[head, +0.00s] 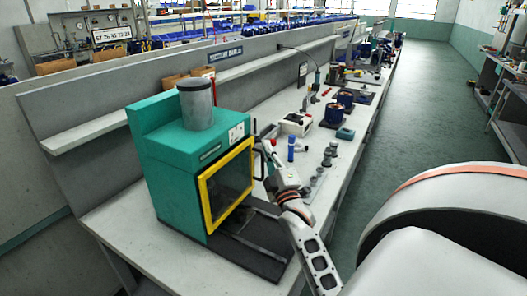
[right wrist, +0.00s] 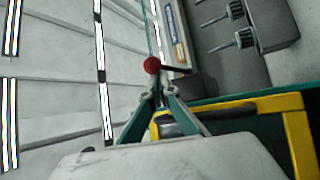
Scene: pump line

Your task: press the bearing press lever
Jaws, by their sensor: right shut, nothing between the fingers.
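The bearing press (head: 165,160) is a green cabinet with a grey cylinder (head: 196,104) on top and a yellow-framed door (head: 206,208). In the right wrist view, its lever (right wrist: 178,68) is a dark rod ending in a red ball knob (right wrist: 152,65). My right gripper (head: 262,150) is beside the press's right side, near the door's edge. In the right wrist view, its closed fingertips (right wrist: 158,92) are empty and appear just below the knob; whether they touch it I cannot tell. My left gripper is not in view.
The press stands on a long grey workbench (head: 105,212) with a partition behind it. The aisle floor (head: 400,130) is clear.

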